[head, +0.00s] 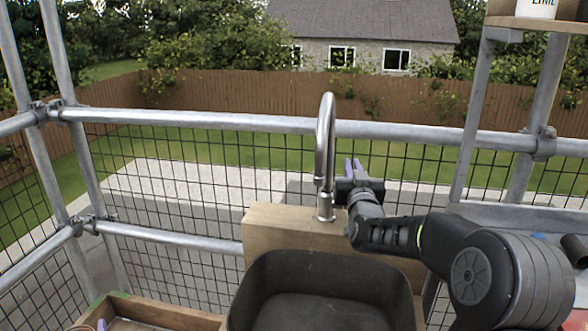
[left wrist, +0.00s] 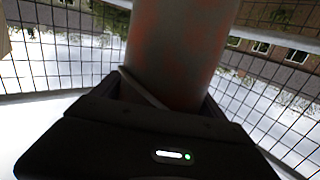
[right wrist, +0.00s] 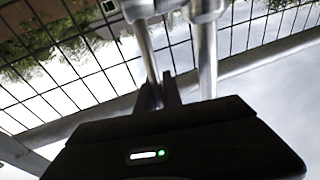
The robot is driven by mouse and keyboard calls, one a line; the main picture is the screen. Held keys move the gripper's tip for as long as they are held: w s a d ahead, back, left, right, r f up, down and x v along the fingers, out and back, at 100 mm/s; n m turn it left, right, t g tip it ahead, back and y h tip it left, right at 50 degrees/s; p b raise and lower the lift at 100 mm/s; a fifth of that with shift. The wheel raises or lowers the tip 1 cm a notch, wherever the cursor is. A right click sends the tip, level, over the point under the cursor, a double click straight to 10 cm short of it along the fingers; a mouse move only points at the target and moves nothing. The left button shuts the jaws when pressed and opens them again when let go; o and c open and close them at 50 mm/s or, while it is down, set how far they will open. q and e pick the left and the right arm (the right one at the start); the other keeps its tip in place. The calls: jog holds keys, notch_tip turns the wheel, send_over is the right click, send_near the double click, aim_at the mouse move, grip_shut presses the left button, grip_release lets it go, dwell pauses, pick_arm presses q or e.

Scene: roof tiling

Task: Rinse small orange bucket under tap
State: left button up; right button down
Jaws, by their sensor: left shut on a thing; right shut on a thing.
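The metal tap (head: 325,145) rises from a wooden block, its spout curved over a dark basin (head: 250,292). No water shows. My right gripper (head: 352,166) is beside the tap, on its right. In the right wrist view its fingers (right wrist: 160,94) are shut on a thin metal rod (right wrist: 146,50), apparently the tap's lever, next to the thicker tap pipe (right wrist: 207,60). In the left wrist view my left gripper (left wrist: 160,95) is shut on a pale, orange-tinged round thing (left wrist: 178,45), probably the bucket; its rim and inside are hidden. A small purple tip (head: 101,325) shows at the head view's lower left edge.
The wooden block (head: 280,232) stands behind the basin. A shallow wooden box (head: 150,312) lies left of it. Scaffold rails (head: 200,120) and wire mesh close off the back. A shelf with a white tub (head: 537,8) is at upper right.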

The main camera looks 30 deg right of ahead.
jog(key=c, duration=1.5)
grip_release()
jog(key=shift+s, duration=0.1)
jog(key=v, duration=1.2)
jog(key=shift+a, duration=0.1)
